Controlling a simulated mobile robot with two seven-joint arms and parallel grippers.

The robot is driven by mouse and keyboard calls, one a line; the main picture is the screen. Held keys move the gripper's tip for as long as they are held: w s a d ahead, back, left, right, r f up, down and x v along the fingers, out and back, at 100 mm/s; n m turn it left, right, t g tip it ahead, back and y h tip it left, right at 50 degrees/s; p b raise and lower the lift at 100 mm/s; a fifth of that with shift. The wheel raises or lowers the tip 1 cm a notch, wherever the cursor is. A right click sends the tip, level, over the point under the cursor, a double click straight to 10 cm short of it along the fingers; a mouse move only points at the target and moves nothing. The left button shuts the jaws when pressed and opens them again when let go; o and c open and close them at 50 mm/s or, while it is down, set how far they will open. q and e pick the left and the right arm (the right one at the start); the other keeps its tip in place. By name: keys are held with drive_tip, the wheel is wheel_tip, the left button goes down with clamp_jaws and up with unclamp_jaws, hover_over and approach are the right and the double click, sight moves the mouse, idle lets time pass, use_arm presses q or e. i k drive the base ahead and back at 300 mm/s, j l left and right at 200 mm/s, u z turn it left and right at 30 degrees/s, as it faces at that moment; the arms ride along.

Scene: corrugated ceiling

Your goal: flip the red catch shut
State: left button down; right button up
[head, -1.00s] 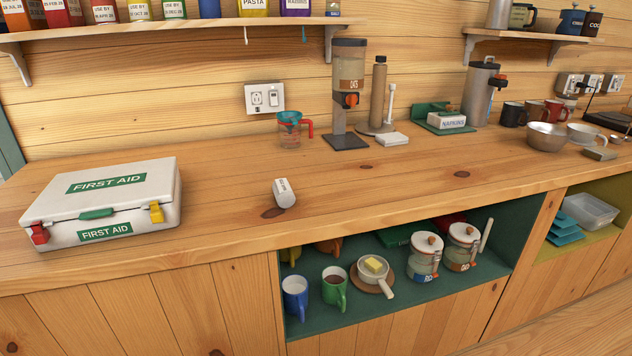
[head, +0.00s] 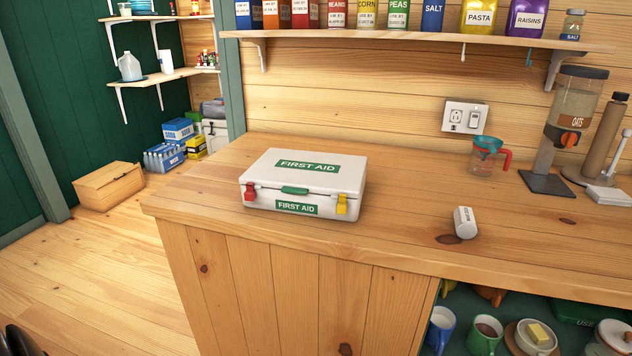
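A white first aid box (head: 303,183) with green labels sits on the wooden counter, its lid down. The red catch (head: 249,192) is at the left end of its front face. A yellow catch (head: 342,204) is at the right end, and a green handle (head: 295,190) lies between them. The red catch is too small to tell surely whether it is flipped out or flat. Neither of my grippers can be made out in the head view.
The counter's left end (head: 160,203) is just left of the box. A white cylinder (head: 465,222) lies to its right, with a measuring jug (head: 484,158) behind. The counter around the box is clear.

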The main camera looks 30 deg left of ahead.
sight(250, 195)
drive_tip(key=u, duration=1.55)
